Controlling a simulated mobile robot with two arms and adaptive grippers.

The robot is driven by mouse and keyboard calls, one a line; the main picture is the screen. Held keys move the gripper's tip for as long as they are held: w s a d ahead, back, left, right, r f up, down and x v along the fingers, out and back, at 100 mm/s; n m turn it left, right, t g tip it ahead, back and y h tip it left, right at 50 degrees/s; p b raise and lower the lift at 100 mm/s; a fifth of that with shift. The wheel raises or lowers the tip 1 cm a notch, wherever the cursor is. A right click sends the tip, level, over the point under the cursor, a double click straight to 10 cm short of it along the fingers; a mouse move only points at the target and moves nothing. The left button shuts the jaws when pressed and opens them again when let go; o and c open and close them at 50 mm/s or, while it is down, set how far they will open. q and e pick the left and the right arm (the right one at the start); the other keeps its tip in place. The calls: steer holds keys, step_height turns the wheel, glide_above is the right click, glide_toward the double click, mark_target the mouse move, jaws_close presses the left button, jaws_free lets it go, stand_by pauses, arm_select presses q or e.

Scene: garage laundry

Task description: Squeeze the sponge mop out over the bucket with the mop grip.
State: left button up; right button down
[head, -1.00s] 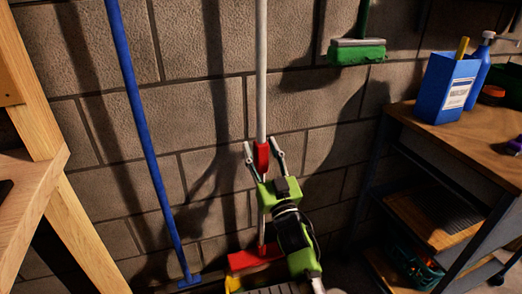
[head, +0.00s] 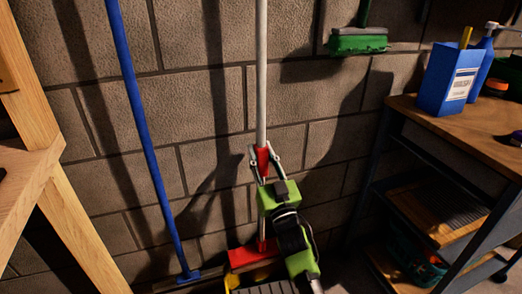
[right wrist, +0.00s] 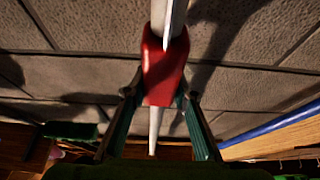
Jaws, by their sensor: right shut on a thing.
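The sponge mop has a grey-white pole (head: 261,75) that stands nearly upright near the wall. Its red mop grip (head: 263,163) is partway down the pole, and a red mop head (head: 243,256) is at the bottom. My right gripper (head: 264,153) is shut on the red grip, one finger on each side. The right wrist view shows the grip (right wrist: 165,68) between the fingers (right wrist: 160,95). A yellow edge (head: 232,281) and a dark slatted part (head: 265,288), perhaps of the bucket, show below the head, cut off by the frame. My left gripper is out of view.
A blue pole (head: 142,125) with a blue foot leans at the left, beside a wooden frame (head: 75,225). A green brush (head: 357,41) hangs on the block wall. At the right is a workbench (head: 480,130) with a blue box (head: 447,80) on it.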

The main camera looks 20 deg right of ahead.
steer(key=shift+f, duration=0.3)
